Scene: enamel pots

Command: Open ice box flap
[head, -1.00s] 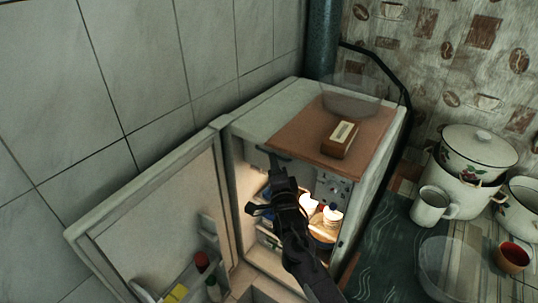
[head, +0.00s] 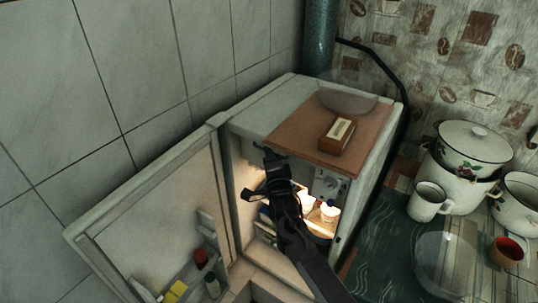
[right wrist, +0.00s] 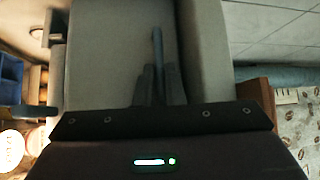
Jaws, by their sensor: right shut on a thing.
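The small fridge (head: 238,118) stands with its main door (head: 150,210) open to the left. My right gripper (head: 271,160) is at the top of the fridge opening, just under the front edge of the top. In the right wrist view its fingers (right wrist: 158,88) are closed around a thin grey strip, which looks like the handle of the ice box flap (right wrist: 157,48). A pale grey panel (right wrist: 100,60) lies behind the fingers. My gripper and arm hide much of the flap in the head view, so its angle is hard to tell. My left gripper is not in view.
A brown box (head: 338,134) lies on the brown mat (head: 295,137) on the fridge top, near a clear bowl. Lit food stands inside the fridge. Pots (head: 458,184), a white mug (head: 428,203) and a red cup (head: 508,250) stand at the right.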

